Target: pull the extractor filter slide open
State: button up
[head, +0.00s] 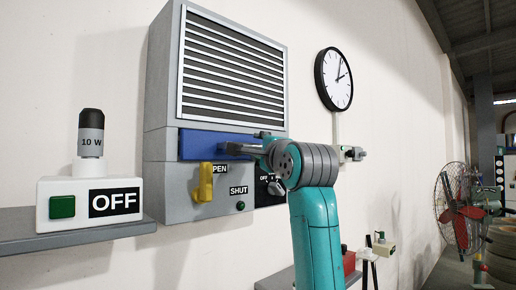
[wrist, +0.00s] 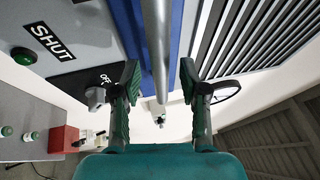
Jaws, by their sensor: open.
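The extractor is a grey wall box with a slatted vent (head: 232,70). Its blue filter slide (head: 200,145) is a strip below the vent, and it also shows in the wrist view (wrist: 176,30). A grey bar handle (head: 238,149) stands at the slide's front; in the wrist view the bar (wrist: 157,45) runs down between my fingers. My gripper (wrist: 160,76) is open, one finger on each side of the bar, with gaps visible. In the head view my wrist hides most of the gripper and the slide's right end.
Below the slide are a yellow lever (head: 205,182) by OPEN and SHUT labels, a green button (head: 240,206) and a dark OFF switch panel. A shelf (head: 80,237) at left bears a white OFF box (head: 70,200). A clock (head: 334,79) and a fan (head: 460,209) are at right.

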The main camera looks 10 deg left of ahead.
jog(key=shift+x, duration=0.8)
grip_shut()
jog(key=s+d, duration=0.9)
jog(key=d, duration=0.2)
jog(key=shift+d, duration=0.25)
grip_release()
jog(key=shift+w, duration=0.1)
